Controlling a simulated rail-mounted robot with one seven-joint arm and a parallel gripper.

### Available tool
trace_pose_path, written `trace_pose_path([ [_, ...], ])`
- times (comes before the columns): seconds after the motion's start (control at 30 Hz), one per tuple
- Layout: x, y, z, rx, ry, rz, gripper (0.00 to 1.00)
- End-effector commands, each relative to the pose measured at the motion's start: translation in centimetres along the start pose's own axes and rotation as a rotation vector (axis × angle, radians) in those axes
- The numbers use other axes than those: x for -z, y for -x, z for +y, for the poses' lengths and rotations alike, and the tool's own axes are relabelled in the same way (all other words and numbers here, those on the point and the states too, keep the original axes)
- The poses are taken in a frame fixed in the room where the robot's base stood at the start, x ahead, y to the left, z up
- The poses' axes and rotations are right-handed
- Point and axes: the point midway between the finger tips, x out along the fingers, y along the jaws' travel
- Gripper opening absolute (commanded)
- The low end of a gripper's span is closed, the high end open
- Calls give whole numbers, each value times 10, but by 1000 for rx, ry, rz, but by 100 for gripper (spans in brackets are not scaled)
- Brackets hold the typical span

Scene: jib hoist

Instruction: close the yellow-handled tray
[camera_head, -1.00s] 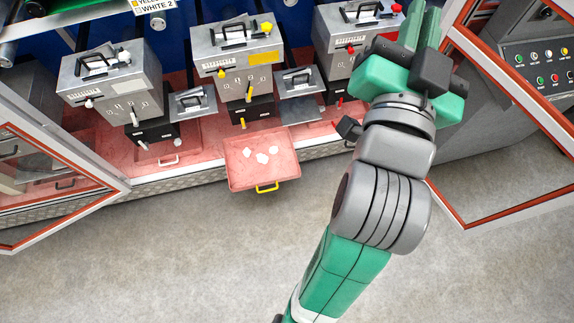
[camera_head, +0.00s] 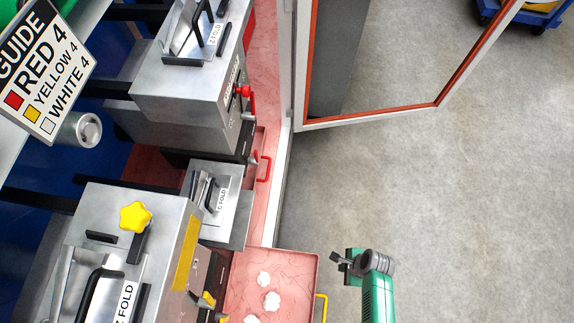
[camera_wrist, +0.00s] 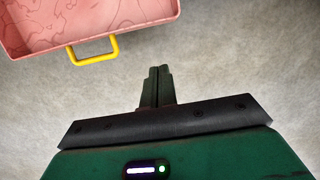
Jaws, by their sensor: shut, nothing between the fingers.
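The yellow-handled tray (camera_head: 312,272) is a shallow pink tray that sticks out from the pink ledge under the yellow-marked machine. Several white pieces lie in it. Its yellow handle (camera_head: 321,307) is on the outer edge. In the wrist view the tray (camera_wrist: 142,13) is at the top left, with its handle (camera_wrist: 94,58) near the fingers. My gripper (camera_wrist: 160,70) is shut and empty, over the floor, right of the handle and apart from it. In the head view my gripper (camera_head: 337,257) is just outside the tray, on its right.
A red-handled tray (camera_head: 263,168) sits within the ledge farther along. An open red-framed door (camera_head: 437,101) swings out over the floor at the top. The metal machine with the yellow knob (camera_head: 135,216) stands left of the tray. The grey floor (camera_head: 480,220) on the right is clear.

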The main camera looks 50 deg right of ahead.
Motion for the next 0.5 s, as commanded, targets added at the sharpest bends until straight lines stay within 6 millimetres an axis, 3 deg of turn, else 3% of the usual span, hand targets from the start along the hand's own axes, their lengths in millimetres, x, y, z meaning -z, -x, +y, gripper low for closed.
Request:
trace_pose_path([
  [0.1,7,-9,12,-21,-39,-2,0],
  [0.27,7,-15,12,-20,-36,-2,0],
  [0.5,8,-66,12,-20,-33,-2,0],
])
